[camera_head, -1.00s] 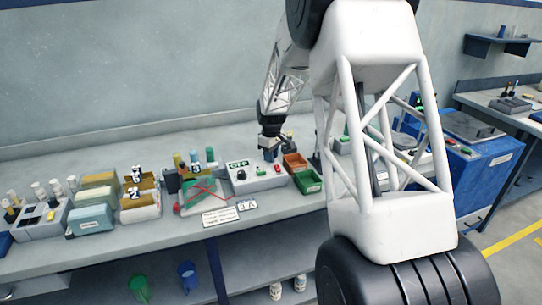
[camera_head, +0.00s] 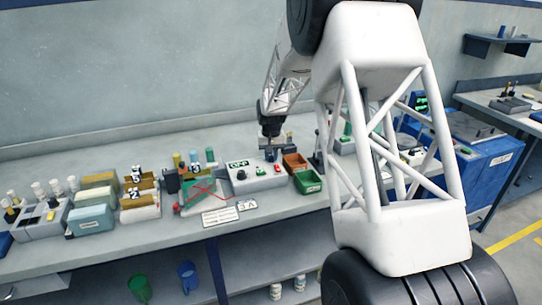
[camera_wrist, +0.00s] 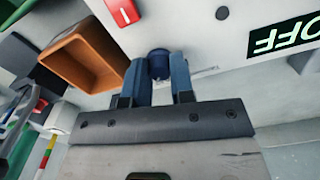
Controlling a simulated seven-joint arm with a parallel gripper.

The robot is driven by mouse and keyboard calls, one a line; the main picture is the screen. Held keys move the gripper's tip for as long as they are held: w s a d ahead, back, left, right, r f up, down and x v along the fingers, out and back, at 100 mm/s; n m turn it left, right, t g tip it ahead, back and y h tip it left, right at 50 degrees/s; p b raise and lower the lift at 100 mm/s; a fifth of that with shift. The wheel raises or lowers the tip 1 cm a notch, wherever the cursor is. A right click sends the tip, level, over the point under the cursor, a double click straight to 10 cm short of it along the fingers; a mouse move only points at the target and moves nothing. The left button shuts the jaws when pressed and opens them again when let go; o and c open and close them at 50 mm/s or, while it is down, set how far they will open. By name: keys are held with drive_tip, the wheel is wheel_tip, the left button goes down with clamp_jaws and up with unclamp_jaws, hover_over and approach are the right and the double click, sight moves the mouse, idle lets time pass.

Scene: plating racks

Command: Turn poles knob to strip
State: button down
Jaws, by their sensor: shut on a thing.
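The grey control box (camera_head: 262,182) stands on the bench, with an OFF display that also shows upside down in the wrist view (camera_wrist: 288,38). A round dark blue knob (camera_wrist: 159,63) shows at the box's edge in the wrist view. My gripper (camera_wrist: 162,70) has its two blue fingers on either side of this knob and is shut on it. I cannot read any pole marking or the knob's setting. In the head view my gripper (camera_head: 270,151) is low behind the box, and the knob there is hidden.
A black knob (camera_head: 241,175) sits on the box's front left, with a red switch (camera_wrist: 122,10) on top. An orange bin (camera_wrist: 88,58) and a green bin (camera_head: 308,182) stand close by on the right. Trays and bottles fill the bench to the left.

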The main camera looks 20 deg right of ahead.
sight(271, 156)
drive_tip(key=shift+m, duration=0.3)
drive_tip(key=c, duration=1)
unclamp_jaws()
drive_tip(key=shift+r, duration=0.15)
drive_tip(key=shift+r, duration=3.8)
